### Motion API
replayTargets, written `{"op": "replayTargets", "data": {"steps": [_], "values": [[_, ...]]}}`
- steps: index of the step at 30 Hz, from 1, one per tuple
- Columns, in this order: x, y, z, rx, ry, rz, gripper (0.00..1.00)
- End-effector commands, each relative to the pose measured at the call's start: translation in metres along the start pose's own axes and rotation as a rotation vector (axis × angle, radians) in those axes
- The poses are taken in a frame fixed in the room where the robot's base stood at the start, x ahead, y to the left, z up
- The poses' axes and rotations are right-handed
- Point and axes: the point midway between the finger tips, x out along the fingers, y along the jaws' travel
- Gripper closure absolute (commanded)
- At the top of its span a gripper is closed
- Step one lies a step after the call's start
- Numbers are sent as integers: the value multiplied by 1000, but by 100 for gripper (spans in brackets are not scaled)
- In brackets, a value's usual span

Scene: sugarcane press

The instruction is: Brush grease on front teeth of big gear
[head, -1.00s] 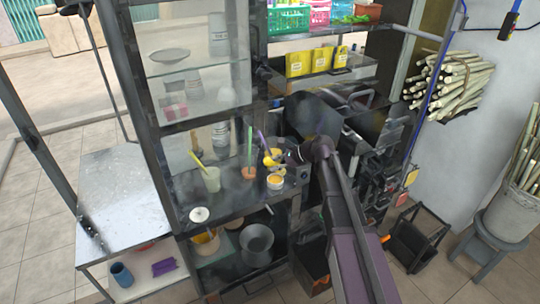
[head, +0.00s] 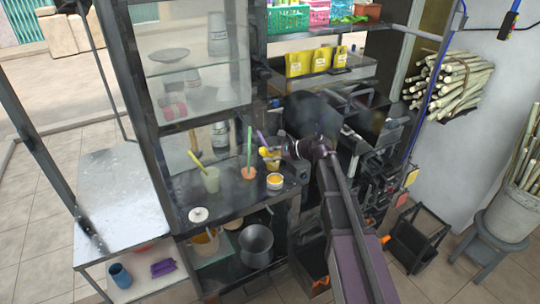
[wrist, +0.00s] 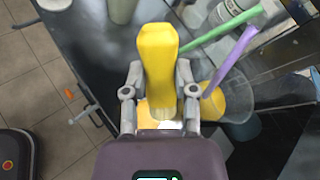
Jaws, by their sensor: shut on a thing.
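My gripper (wrist: 160,95) is shut on a yellow-handled brush (wrist: 158,55). Its pale bristles show low between the fingers in the wrist view. In the head view my gripper (head: 284,150) holds the yellow brush (head: 269,153) above the front right of the shelf. A small pot with orange-yellow grease (head: 274,182) stands just below it. Orange-yellow also shows behind the bristles in the wrist view; I cannot tell whether they touch it. The dark press machinery (head: 375,120) is to the right, partly behind my arm. I cannot make out the big gear or its front teeth.
A terracotta pot (head: 248,173) with a green stick and a pale cup (head: 211,180) with a yellow stick stand left of the grease pot. A purple stick (wrist: 230,62) leans close beside the gripper. A glass cabinet (head: 195,60) rises behind at left.

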Motion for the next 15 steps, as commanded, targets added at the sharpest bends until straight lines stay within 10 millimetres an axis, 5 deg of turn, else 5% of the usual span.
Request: {"op": "replayTargets", "data": {"steps": [15], "values": [[18,16,-34,0,0,1,100]]}}
